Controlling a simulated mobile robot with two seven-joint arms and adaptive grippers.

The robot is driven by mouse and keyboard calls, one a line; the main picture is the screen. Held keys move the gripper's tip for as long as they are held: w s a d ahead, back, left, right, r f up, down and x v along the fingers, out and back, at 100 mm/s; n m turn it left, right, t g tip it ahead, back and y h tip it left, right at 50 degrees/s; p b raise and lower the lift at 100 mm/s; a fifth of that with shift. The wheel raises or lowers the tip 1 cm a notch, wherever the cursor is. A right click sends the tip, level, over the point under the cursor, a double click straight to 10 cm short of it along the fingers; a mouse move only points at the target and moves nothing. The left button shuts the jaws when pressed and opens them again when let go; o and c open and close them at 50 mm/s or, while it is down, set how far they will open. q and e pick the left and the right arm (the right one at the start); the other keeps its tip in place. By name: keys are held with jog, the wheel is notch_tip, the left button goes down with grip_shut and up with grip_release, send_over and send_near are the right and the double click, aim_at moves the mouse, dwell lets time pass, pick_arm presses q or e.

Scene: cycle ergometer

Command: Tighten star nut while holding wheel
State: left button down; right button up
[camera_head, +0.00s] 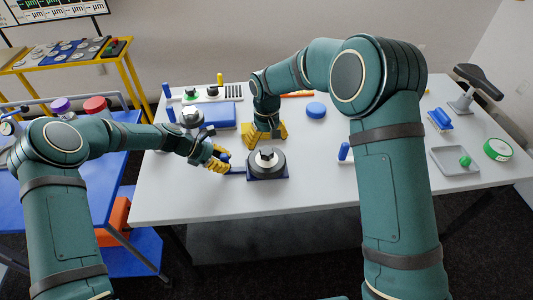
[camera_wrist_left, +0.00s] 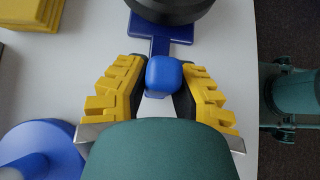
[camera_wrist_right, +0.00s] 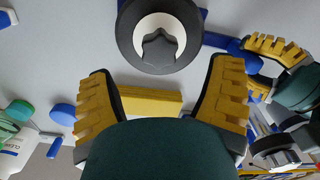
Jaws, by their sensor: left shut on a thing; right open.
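The dark round wheel (camera_head: 279,163) sits on a blue base (camera_head: 284,174) near the table's front edge. A dark star nut (camera_head: 266,154) sits on its pale hub; the nut shows closely in the right wrist view (camera_wrist_right: 159,50). My left gripper (camera_head: 222,157) is shut on a blue knob (camera_wrist_left: 164,76) at the end of the base's blue arm (camera_wrist_left: 155,47), left of the wheel. My right gripper (camera_head: 266,136) is open just behind the wheel, fingers pointing down. In the right wrist view its spread fingers (camera_wrist_right: 164,75) are short of the wheel, apart from the nut.
A yellow block (camera_wrist_right: 150,103) shows between my right fingers; I cannot tell its distance. A blue round lid (camera_head: 316,110) lies behind right. A grey tray (camera_head: 455,160) and green tape roll (camera_head: 498,149) are at the right. The front table left of the base is clear.

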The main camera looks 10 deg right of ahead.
aim_at(266, 151)
jog(key=n, duration=0.2)
jog(key=f+n, duration=0.1)
jog(key=n, duration=0.2)
jog(key=shift+f, duration=2.35)
jog(key=c, duration=0.9)
jog(key=m, duration=0.3)
jog(key=shift+m, duration=0.3)
jog(key=shift+c, duration=0.2)
